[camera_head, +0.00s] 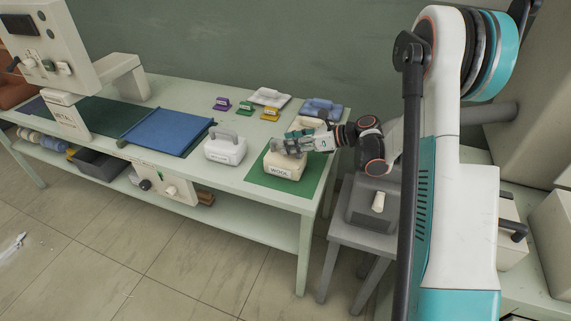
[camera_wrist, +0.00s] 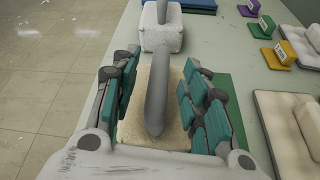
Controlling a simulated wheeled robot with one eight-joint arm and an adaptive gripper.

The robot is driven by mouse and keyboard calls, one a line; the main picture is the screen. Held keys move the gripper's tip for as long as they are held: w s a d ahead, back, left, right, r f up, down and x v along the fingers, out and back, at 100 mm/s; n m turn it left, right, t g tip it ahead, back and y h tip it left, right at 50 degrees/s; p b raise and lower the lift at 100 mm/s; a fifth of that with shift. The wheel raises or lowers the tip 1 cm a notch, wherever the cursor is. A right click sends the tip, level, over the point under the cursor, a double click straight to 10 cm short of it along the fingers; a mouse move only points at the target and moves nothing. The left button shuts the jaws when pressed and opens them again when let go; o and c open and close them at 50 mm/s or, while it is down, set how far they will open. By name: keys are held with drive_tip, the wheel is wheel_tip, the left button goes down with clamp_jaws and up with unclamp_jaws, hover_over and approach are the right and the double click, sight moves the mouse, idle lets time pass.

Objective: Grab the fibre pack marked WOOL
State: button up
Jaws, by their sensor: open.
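The cream fibre pack marked WOOL (camera_head: 284,169) sits on a green mat (camera_head: 257,183) near the right end of the table. In the wrist view the pack (camera_wrist: 134,122) is a fuzzy block with a grey upright handle (camera_wrist: 157,100). My gripper (camera_head: 292,143) is at the top of the pack. In the wrist view my gripper (camera_wrist: 158,82) is open, with its teal finger pads on either side of the handle. Gaps show between the pads and the handle. In the head view my fingers partly hide the handle.
A white pack (camera_head: 225,149) with a grey handle stands just left. Small purple (camera_head: 221,104), green (camera_head: 245,108) and yellow (camera_head: 270,115) tagged pieces, a white pad (camera_head: 269,97) and a blue pad (camera_head: 322,108) lie behind.

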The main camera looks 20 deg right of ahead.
drive_tip(key=x, duration=0.2)
drive_tip(key=shift+w+a+f, duration=0.2)
drive_tip(key=shift+a, duration=0.05)
drive_tip(key=shift+c, duration=0.2)
clamp_jaws()
drive_tip(key=shift+r, duration=0.15)
